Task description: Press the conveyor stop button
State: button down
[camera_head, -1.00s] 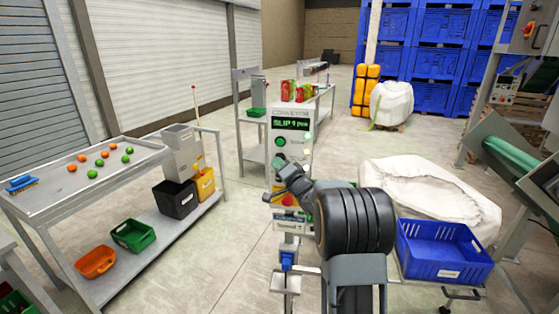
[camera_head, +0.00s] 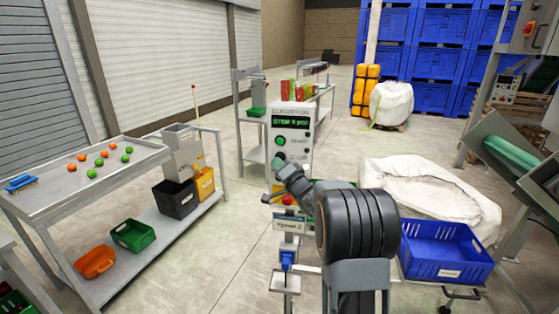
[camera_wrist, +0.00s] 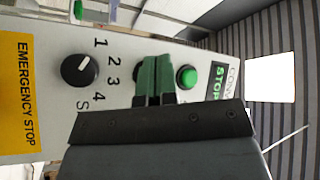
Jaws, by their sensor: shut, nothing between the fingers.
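The control box (camera_head: 302,125) stands in the middle of the head view. Its green-lettered display (camera_head: 291,122) reads STOP with a count, and the wrist view shows STOP on the display (camera_wrist: 219,82) too. A green round button (camera_head: 280,141) sits below the display, and it shows lit in the wrist view (camera_wrist: 187,77). My gripper (camera_head: 278,163) is shut and empty, its green fingertips (camera_wrist: 156,70) at the panel just below that green button. They hide most of a dark round button behind them. I cannot tell whether they touch it.
A black knob (camera_wrist: 80,70) with numbers and a yellow EMERGENCY STOP label (camera_wrist: 20,92) lie lower on the panel. A red button (camera_head: 288,200) is below my gripper. A sorting table (camera_head: 60,205) stands left; a blue crate (camera_head: 440,262) and white sack (camera_head: 400,180) stand right.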

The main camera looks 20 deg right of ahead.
jog(key=shift+s+a, duration=0.1)
jog(key=shift+s, duration=0.05)
jog(key=shift+s+a+b, duration=0.4)
jog(key=shift+s+a, duration=0.3)
jog(key=shift+s, duration=0.3)
jog(key=shift+s+a+b, duration=0.35)
jog(key=shift+s+a, duration=0.35)
jog(key=shift+s, duration=0.3)
